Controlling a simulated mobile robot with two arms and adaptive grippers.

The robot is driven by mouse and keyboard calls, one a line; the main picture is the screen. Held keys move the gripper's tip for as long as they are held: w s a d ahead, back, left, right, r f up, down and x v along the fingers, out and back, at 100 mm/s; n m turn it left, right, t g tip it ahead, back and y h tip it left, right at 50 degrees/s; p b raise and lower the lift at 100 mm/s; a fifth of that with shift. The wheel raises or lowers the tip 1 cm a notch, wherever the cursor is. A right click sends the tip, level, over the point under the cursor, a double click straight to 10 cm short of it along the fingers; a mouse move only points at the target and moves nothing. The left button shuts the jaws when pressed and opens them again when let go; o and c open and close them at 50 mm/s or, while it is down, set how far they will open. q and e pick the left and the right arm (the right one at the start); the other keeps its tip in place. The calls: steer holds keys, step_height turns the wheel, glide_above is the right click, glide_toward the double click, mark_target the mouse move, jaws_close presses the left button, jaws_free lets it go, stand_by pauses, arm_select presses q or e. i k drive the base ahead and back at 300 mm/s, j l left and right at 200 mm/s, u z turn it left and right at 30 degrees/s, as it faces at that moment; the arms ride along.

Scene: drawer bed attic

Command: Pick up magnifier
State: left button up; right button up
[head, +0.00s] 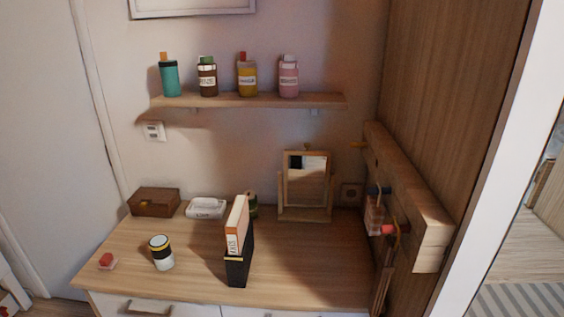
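I cannot clearly make out a magnifier in the head view. Small things hang from colored pegs on the wooden peg rail (432,213) at the right, but they are too small and overlapped to identify. The wooden dresser top (190,262) holds several objects, none plainly a magnifier. Neither of my grippers shows in the head view.
A wall shelf (225,101) carries several bottles. The dresser's front right is clear.

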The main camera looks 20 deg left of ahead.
mark_target(160, 247)
steer(key=u, duration=1.4)
steer(key=i+j+z, duration=0.1)
steer(key=z, duration=0.6)
steer(key=i+j+z, duration=0.15)
steer(key=j+z, duration=0.15)
steer(key=j, duration=0.25)
steer(key=i+j+z, duration=0.1)
steer(key=j+z, duration=0.2)
steer(key=j, duration=0.25)
steer(key=j+z, duration=0.25)
steer(key=j, duration=0.3)
